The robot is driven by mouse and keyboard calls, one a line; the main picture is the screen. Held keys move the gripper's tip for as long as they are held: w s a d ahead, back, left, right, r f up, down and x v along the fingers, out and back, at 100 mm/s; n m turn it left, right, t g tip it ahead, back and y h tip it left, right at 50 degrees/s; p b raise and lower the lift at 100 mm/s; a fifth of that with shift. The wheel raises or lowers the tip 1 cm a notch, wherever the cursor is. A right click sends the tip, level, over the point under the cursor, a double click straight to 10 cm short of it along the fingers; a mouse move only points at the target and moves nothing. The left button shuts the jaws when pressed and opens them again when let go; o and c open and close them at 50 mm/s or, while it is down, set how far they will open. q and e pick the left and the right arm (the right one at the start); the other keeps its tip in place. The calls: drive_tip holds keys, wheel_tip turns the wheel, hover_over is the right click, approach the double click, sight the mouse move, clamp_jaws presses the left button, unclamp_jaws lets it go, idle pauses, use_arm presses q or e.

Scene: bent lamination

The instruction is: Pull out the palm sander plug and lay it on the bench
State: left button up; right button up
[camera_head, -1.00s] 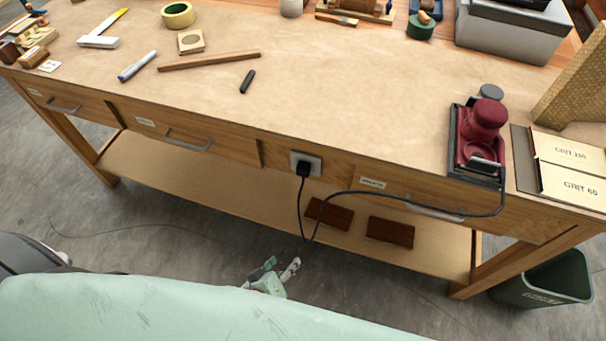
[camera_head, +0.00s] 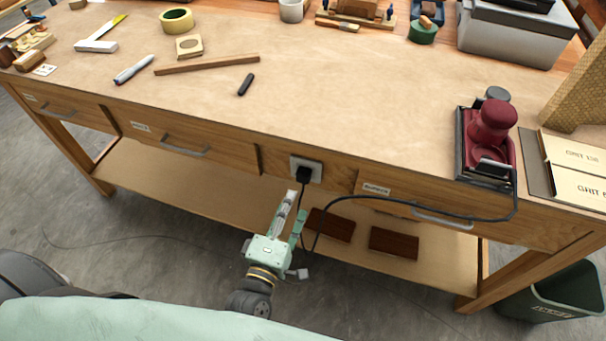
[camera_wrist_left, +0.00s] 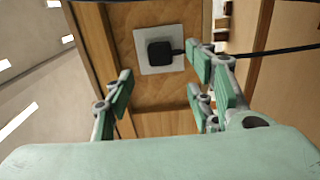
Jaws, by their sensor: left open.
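The black plug (camera_head: 304,174) sits in the pale wall-style socket (camera_head: 314,164) on the bench's front face. In the left wrist view the plug (camera_wrist_left: 160,52) is in the middle of the socket plate (camera_wrist_left: 143,66). Its black cord hangs down, then loops right and up to the dark red palm sander (camera_head: 490,128) on the bench top (camera_head: 370,95). My left gripper (camera_head: 295,210) is open and empty, just below and in front of the plug, apart from it. Its fingers (camera_wrist_left: 160,90) show on both sides in the left wrist view. My right gripper is not in view.
Grit paper packs (camera_head: 575,170) lie right of the sander. A dark marker (camera_head: 246,84), a wood strip (camera_head: 207,65) and tape (camera_head: 177,20) lie on the bench. The front middle of the top is clear. Drawer handles (camera_head: 184,152) jut out. Brown blocks (camera_head: 393,243) lie on the lower shelf.

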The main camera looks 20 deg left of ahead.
sight(302, 180)
use_arm(q)
drive_tip(key=shift+w+d+b, duration=0.15)
drive_tip(key=shift+w+b, duration=0.5)
drive_tip(key=shift+w, duration=3.75)
clamp_jaws()
drive_tip(key=shift+s+p, duration=0.15)
drive_tip(key=shift+p, duration=0.15)
drive_tip(key=shift+s+p, duration=0.6)
drive_tip(key=shift+s, duration=2.25)
